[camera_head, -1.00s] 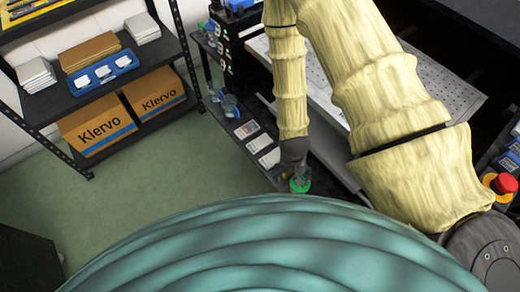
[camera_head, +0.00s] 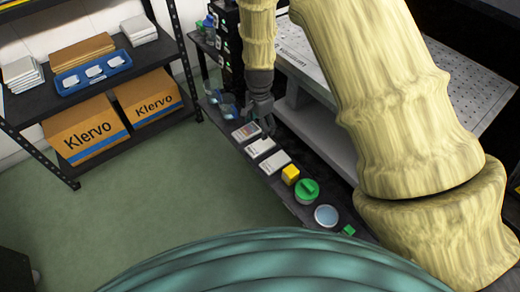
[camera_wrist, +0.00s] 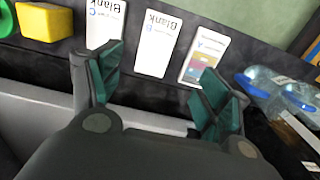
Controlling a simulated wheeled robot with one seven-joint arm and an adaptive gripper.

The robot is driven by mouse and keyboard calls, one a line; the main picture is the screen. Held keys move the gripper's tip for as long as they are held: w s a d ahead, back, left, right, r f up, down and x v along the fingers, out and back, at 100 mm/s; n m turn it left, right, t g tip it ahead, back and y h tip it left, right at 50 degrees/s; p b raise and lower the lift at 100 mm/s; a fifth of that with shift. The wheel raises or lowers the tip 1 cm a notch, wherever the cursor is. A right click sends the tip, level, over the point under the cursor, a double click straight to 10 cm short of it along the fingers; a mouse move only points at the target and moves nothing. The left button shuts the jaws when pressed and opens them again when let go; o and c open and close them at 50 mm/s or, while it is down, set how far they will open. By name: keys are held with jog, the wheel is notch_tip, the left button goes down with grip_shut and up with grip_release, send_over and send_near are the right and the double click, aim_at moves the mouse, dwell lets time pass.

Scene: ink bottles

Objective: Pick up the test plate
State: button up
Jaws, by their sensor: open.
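Three flat cards lie in a row on the dark narrow shelf (camera_head: 229,134). The one with a printed colour pattern, marked A, looks like the test plate (camera_wrist: 206,58); it also shows in the head view (camera_head: 246,131). Two cards marked Blank lie beside it: the B card (camera_wrist: 157,45) in the middle and the C card (camera_wrist: 104,22) farther along. My gripper (camera_wrist: 163,75) is open and empty above the row, its green-padded fingers apart. One finger overlaps the C card and the other the test plate's lower edge in the wrist view. In the head view my gripper (camera_head: 263,125) hangs beside the cards.
Clear bottles (camera_wrist: 272,88) lie past the test plate. A perforated bench top (camera_head: 400,75) rises behind.

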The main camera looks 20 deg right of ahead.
send_over(262, 146)
jog(key=f, duration=0.3)
jog(key=w+f, duration=0.1)
jog(key=f, duration=0.1)
jog(key=shift+a, duration=0.3)
jog(key=shift+s+d+f+b, duration=0.1)
jog(key=shift+s+f+b, duration=0.1)
jog(key=shift+f, duration=1.1)
jog(key=shift+s+d+f+b, duration=0.1)
jog(key=shift+s+f, duration=0.05)
jog(key=shift+f, duration=1.1)
jog(key=c, duration=1.1)
